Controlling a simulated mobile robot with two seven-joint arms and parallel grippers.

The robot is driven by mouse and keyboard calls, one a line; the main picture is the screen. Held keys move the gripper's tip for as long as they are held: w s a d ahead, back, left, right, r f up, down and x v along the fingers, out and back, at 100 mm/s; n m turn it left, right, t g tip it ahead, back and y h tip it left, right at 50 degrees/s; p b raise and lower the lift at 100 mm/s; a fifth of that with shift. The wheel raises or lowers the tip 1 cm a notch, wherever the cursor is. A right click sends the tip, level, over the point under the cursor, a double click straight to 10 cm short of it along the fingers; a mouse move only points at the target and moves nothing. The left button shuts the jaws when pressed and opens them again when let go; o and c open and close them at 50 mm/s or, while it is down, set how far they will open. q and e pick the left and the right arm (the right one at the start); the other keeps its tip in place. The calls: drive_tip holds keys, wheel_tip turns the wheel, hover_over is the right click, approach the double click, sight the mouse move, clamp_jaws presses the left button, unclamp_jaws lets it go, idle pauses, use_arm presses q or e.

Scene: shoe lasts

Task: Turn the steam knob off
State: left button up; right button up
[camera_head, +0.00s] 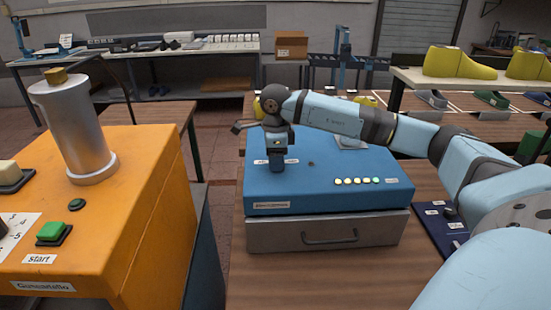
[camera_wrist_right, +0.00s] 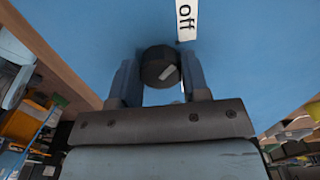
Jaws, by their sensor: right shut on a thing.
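The steam knob (camera_wrist_right: 157,62) is a round black knob with a pale pointer mark, on the blue face of the machine. In the wrist view the mark slants toward the upper right. The white "off" label (camera_wrist_right: 187,18) is above and right of the knob. My right gripper (camera_wrist_right: 160,78) has a finger on each side of the knob and is shut on it. In the head view my right gripper (camera_head: 277,165) points down onto the blue machine (camera_head: 335,192) and hides the knob. My left gripper is not in view.
Lit round buttons (camera_head: 358,181) sit on the machine's right side, above a grey drawer (camera_head: 330,232) with a handle. An orange machine (camera_head: 120,215) with a metal cylinder (camera_head: 75,130) and a green start button (camera_head: 51,231) stands at left. Yellow lasts (camera_head: 458,62) lie on a shelf at right.

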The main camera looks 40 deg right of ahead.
drive_tip(key=shift+r, duration=0.1)
drive_tip(key=o, duration=0.9)
wheel_tip(320, 180, up, 14)
drive_tip(key=shift+f+b, duration=0.1)
drive_tip(key=shift+b, duration=0.2)
